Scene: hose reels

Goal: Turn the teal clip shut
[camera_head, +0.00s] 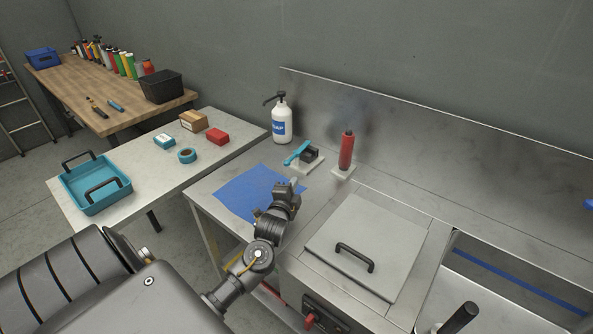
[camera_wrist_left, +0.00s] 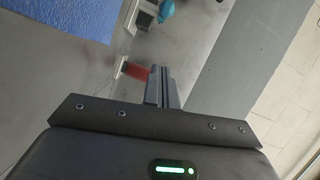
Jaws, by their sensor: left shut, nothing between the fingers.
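The teal clip (camera_head: 297,152) sits on a small pale base with a dark block (camera_head: 310,154), on the steel counter near the back wall. In the left wrist view the teal part (camera_wrist_left: 166,11) shows at the top, partly cut off by the edge. My left gripper (camera_head: 291,184) is shut and empty, in front of the clip and apart from it, over the right side of the blue mat. Its fingers (camera_wrist_left: 162,86) lie together in the left wrist view.
A red cylinder (camera_head: 346,150) stands on a small base right of the clip. A white pump bottle (camera_head: 281,122) stands behind it to the left. The blue mat (camera_head: 245,193) lies flat. A lidded unit with a handle (camera_head: 355,257) is at the front right.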

